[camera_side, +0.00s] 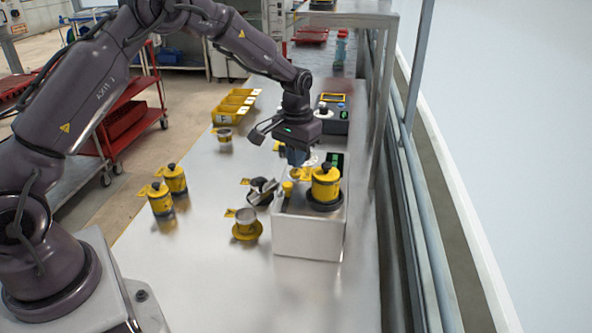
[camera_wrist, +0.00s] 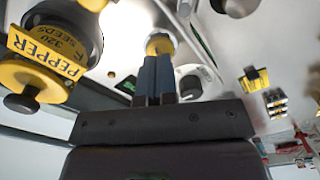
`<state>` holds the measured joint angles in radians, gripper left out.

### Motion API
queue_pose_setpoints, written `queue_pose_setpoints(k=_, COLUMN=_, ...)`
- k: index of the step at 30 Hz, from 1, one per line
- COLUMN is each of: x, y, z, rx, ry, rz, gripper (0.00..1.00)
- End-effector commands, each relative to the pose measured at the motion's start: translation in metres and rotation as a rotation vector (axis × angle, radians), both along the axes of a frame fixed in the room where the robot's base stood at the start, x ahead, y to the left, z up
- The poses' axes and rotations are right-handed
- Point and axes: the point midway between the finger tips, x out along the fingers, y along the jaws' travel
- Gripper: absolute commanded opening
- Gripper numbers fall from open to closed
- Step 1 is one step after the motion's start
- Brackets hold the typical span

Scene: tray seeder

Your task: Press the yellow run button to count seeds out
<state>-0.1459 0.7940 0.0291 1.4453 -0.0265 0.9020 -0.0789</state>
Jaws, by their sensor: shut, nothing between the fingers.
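The seeder (camera_side: 308,238) is a pale box on the bench. A yellow canister (camera_side: 325,184) with a black knob stands on its top; in the wrist view its label (camera_wrist: 45,52) reads PEPPER 320 SEEDS. A round yellow piece (camera_wrist: 160,43), which looks like the run button, shows just beyond my fingertips. In the side view small yellow parts (camera_side: 288,187) show on the seeder's left side. My gripper (camera_side: 297,160) is shut and empty, pointing down over the seeder's far left part. I cannot tell whether the fingertips touch the yellow piece.
Yellow canisters (camera_side: 161,200) stand at the left of the bench. A cup on a yellow saucer (camera_side: 246,231) and a dark holder (camera_side: 262,191) sit left of the seeder. Yellow bins (camera_side: 235,104) and a dark device (camera_side: 333,116) lie farther back. The front bench is clear.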

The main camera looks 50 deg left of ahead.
Motion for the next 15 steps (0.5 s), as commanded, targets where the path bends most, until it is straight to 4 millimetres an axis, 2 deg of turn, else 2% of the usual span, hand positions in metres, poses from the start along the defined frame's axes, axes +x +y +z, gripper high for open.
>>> queue_pose_setpoints(k=15, x=-0.0003, y=-0.0001, z=-0.0111, rx=0.000, ry=0.001, rz=0.000, gripper=0.00)
